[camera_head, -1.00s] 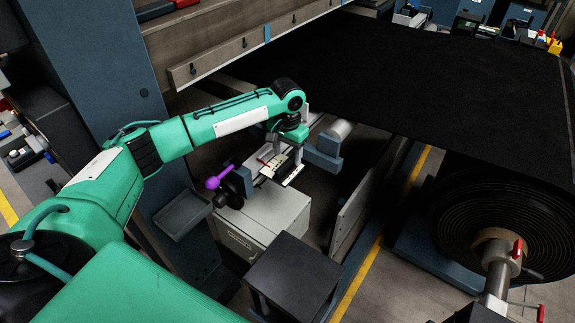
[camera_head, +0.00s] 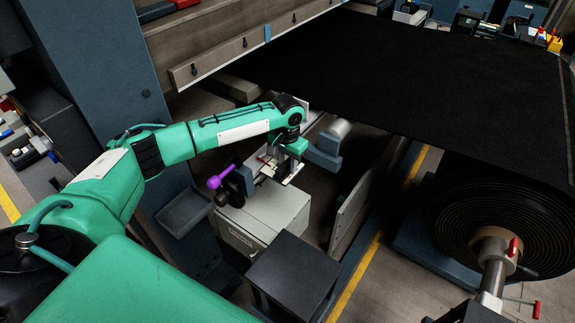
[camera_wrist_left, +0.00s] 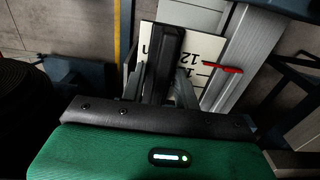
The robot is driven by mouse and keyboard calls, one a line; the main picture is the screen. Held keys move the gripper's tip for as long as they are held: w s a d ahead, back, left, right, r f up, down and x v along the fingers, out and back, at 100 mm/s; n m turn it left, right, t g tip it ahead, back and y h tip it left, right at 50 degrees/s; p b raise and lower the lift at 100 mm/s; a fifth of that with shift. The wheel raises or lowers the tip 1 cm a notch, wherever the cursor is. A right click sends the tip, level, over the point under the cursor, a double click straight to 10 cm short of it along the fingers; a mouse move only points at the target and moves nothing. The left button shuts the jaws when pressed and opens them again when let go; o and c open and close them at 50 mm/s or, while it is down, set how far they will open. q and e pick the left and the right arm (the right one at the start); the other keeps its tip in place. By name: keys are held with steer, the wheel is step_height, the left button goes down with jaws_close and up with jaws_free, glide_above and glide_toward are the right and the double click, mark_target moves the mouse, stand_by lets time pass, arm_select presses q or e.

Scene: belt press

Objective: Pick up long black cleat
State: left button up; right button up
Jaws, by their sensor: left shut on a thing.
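The long black cleat (camera_wrist_left: 166,55) shows in the left wrist view as a dark bar between my fingers, above a white plate with printed numbers (camera_wrist_left: 204,42). My left gripper (camera_wrist_left: 163,85) is shut on it. In the head view my left gripper (camera_head: 277,163) is over the small bench beside the belt, with its fingers partly hidden by the wrist. The cleat is hard to make out there. My right gripper does not show.
A grey cabinet (camera_head: 262,217) with a purple-handled device (camera_head: 221,178) stands below my left arm. A black side table (camera_head: 293,265) is in front. The wide black belt (camera_head: 430,90) and its roll (camera_head: 500,215) fill the right.

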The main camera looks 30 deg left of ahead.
mark_target(288, 161)
arm_select(q)
step_height(288, 161, up, 20)
steer(key=b, duration=0.4)
steer(key=shift+b, duration=0.35)
